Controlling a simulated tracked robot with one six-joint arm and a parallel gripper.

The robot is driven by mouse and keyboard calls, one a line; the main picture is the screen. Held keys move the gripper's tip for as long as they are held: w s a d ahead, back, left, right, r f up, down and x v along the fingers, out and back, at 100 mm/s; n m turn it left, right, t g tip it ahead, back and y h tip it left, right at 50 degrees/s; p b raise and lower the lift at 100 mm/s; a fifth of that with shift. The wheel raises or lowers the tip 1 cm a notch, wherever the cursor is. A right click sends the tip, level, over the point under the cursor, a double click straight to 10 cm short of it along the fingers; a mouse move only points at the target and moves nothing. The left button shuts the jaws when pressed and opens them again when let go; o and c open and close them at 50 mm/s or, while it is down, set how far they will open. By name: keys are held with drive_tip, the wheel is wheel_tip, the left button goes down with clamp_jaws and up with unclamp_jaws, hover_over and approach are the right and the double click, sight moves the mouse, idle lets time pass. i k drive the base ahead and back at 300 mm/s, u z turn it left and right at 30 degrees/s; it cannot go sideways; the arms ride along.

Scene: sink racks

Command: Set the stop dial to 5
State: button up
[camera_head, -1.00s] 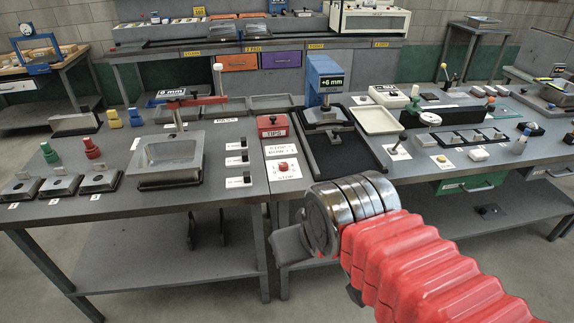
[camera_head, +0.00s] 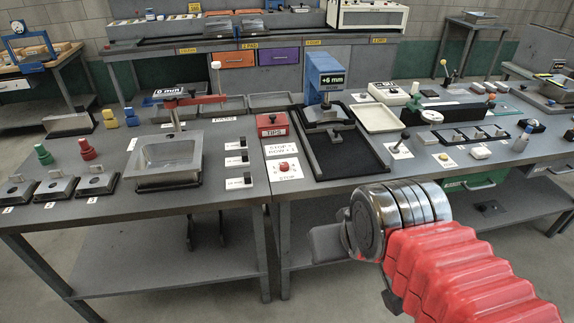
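A round white dial-like disc (camera_head: 432,116) lies on the right part of the bench, behind a row of small switches. It may be the stop dial; its numbers and setting are too small to read. A sign (camera_head: 281,149) near the bench middle reads something like "STOP = ROW+1". A red button (camera_head: 283,167) sits on a plate marked STOP below it. My gripper (camera_head: 327,244) shows as a grey block beyond my silver wrist, in front of and below the bench edge. It is apart from the bench controls. Its fingertips cannot be made out.
A blue press (camera_head: 325,78) reading "+6 mm" stands over a black tray (camera_head: 347,172). A white tray (camera_head: 378,117) is right of it. A metal basin (camera_head: 168,158), a red box (camera_head: 272,125) and black levers (camera_head: 404,136) stand on the bench. Floor lies open in front.

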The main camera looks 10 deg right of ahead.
sight(285, 166)
drive_tip(key=u, duration=0.05)
drive_tip(key=i, duration=1)
drive_tip(key=z, duration=0.05)
